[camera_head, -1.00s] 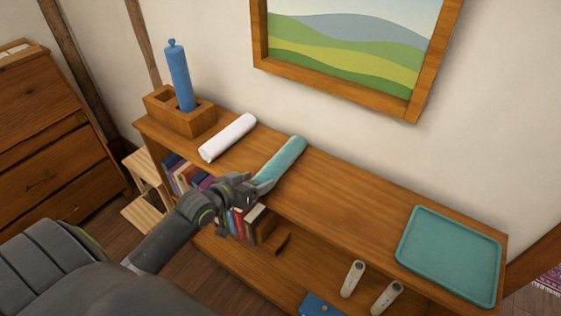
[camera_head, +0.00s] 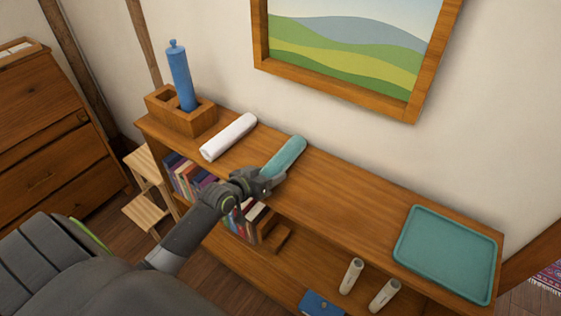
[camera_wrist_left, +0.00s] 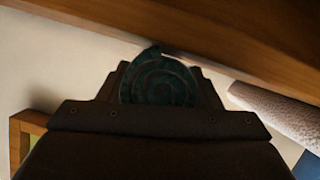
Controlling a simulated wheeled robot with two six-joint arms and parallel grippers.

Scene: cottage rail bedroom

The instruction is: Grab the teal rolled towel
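The teal rolled towel (camera_head: 285,155) lies on the shelf top, its far end toward the wall. My left gripper (camera_head: 265,182) is at its near end, in front of the shelf's front edge. In the left wrist view the spiral end of the towel (camera_wrist_left: 158,82) sits between the two fingers, which lie against its left and right sides. The gripper looks shut on it. The towel still appears to rest on the shelf. The gripper hides the towel's near end in the head view. My right gripper is not in view.
A white rolled towel (camera_head: 229,137) lies just left of the teal one. A wooden holder (camera_head: 177,121) with a blue cylinder (camera_head: 180,78) stands at the left end. A teal tray (camera_head: 445,255) sits at the right end. The shelf top between towel and tray is clear.

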